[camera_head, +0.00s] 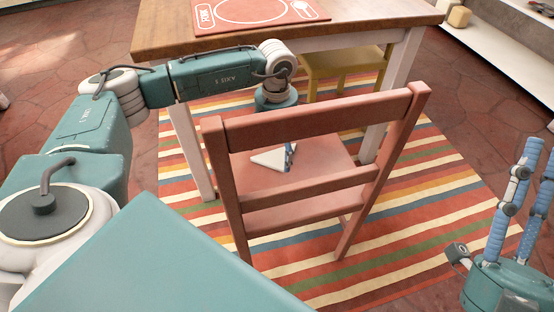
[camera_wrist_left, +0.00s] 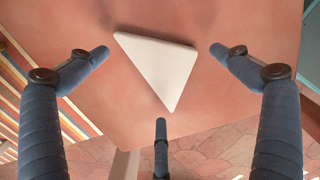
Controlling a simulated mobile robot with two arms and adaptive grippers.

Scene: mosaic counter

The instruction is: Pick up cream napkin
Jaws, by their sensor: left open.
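The cream napkin (camera_head: 268,160) is a folded triangle lying on the seat of the pink chair (camera_head: 325,175), seen between the chair's back rails. In the left wrist view the napkin (camera_wrist_left: 163,68) lies flat, one corner pointing down toward the lower finger. My left gripper (camera_wrist_left: 159,76) is open above the seat, with its blue fingers spread around the napkin and none visibly closed on it. In the head view my left gripper (camera_head: 290,152) is mostly hidden behind the chair's back rail. My right gripper (camera_head: 515,200) is at the right edge, empty, with its fingers apart.
The chair's back rail (camera_head: 320,117) stands between the head camera and the seat. A wooden table (camera_head: 360,22) with a red placemat (camera_head: 255,12) is behind. A yellow chair (camera_head: 342,66) stands under it. A striped rug (camera_head: 430,190) covers the floor.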

